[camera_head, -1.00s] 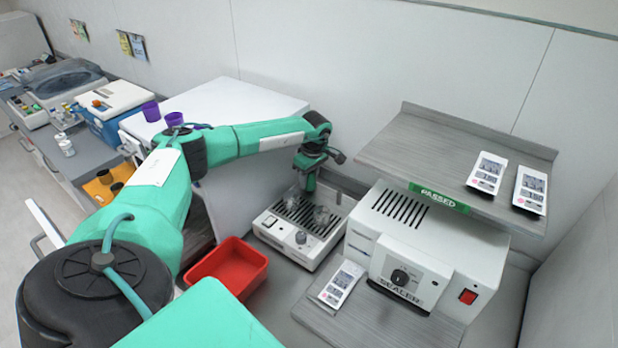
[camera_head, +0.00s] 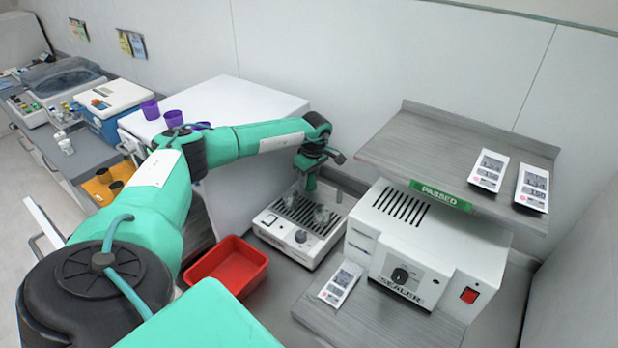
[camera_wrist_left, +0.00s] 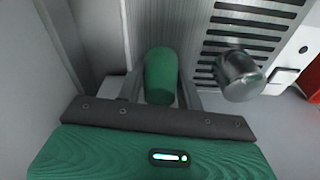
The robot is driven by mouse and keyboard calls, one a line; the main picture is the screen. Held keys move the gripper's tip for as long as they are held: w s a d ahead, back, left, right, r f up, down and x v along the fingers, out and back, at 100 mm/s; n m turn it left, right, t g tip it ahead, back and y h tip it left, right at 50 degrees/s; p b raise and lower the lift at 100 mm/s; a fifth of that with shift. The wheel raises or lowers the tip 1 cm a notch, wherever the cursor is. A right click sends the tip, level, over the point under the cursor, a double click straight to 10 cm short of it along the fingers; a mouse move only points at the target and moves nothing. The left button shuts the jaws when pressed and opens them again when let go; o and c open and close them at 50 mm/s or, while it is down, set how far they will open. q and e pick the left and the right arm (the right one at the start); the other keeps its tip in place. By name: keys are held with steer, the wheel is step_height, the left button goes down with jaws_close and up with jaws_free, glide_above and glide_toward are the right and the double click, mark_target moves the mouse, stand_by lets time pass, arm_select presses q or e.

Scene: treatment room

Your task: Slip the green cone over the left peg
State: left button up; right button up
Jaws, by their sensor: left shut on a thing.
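My left gripper (camera_head: 311,178) hangs over the white vented unit (camera_head: 276,232) at the end of the left arm. In the left wrist view its two fingers are shut on the green cone (camera_wrist_left: 160,72), one finger on each side. The right peg (camera_head: 321,214) is grey and shiny and rises from the unit's slotted top. The left peg (camera_head: 292,200) is small and faint in the head view. I cannot tell whether the cone touches it. My right gripper is out of view.
A red tray (camera_head: 250,284) stands left of the unit. A white sealer (camera_head: 440,245) stands to its right, under a grey shelf (camera_head: 430,150). A white cabinet (camera_head: 240,100) and the wall lie close behind the gripper.

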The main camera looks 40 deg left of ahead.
mark_target(312, 173)
arm_select(q)
steer(key=shift+f, duration=0.1)
steer(key=o, duration=0.7)
steer(key=shift+c, duration=0.2)
steer(key=shift+d+r+p, duration=0.15)
steer(key=shift+r+p, duration=0.65)
steer(key=shift+r, duration=0.45)
steer(key=shift+d+r+p, duration=0.15)
steer(key=shift+r+p, duration=0.7)
steer(key=shift+r, duration=0.55)
steer(key=shift+d+r+p, duration=0.2)
steer(key=shift+r+p, duration=0.65)
steer(key=shift+r, duration=0.6)
steer(key=shift+d+r+p, duration=0.15)
steer(key=shift+r+p, duration=0.7)
steer(key=shift+r, duration=0.55)
steer(key=shift+f, duration=0.1)
